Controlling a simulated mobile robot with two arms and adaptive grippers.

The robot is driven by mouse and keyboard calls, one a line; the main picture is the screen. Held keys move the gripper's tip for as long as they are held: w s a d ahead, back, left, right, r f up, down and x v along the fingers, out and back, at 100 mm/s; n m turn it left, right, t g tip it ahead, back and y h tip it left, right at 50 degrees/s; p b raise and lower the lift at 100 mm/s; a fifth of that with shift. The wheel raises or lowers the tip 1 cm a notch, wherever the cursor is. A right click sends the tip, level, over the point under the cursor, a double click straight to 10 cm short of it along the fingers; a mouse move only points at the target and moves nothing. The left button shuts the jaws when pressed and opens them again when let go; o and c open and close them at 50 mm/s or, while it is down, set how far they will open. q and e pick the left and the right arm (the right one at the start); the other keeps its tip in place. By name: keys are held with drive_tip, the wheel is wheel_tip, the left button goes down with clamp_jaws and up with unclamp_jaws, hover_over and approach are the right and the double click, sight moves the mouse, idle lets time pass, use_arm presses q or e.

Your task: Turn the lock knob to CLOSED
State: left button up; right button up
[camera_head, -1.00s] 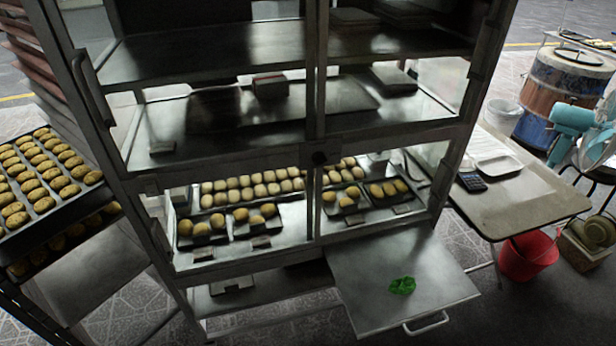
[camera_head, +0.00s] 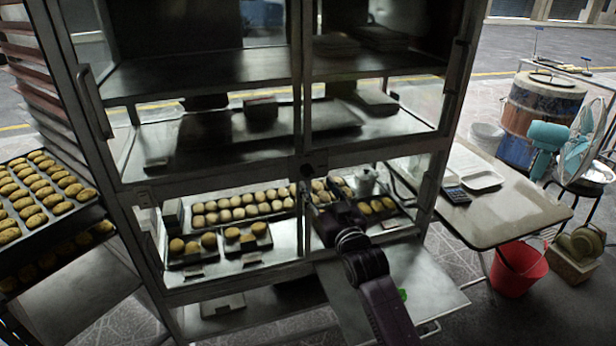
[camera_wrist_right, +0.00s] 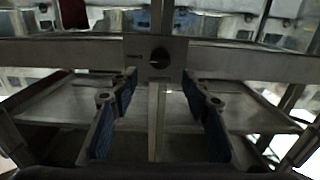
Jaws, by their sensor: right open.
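The lock knob (camera_head: 314,162) is a small dark round knob on the cabinet's middle crossbar, where the two door halves meet. In the right wrist view the knob (camera_wrist_right: 159,58) sits on a square metal plate (camera_wrist_right: 176,47) with small marks too blurred to read. My right gripper (camera_head: 318,192) is just below the knob in the head view. In the wrist view the right gripper (camera_wrist_right: 160,88) is open and empty, with its blue-padded fingers apart and the knob ahead, above the middle of the gap. It does not appear to touch the knob. My left gripper is not in view.
The glass cabinet (camera_head: 200,75) holds trays of buns (camera_head: 240,207). A rack of buns (camera_head: 40,190) stands at left. A side table (camera_head: 500,215) stands at right.

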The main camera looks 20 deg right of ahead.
sight(309, 174)
drive_tip(key=w, duration=0.5)
drive_tip(key=shift+w+a+p, duration=0.1)
drive_tip(key=shift+w+p, duration=0.3)
drive_tip(key=shift+w+f, duration=0.15)
drive_tip(key=shift+w, duration=0.5)
drive_tip(key=c, duration=1.1)
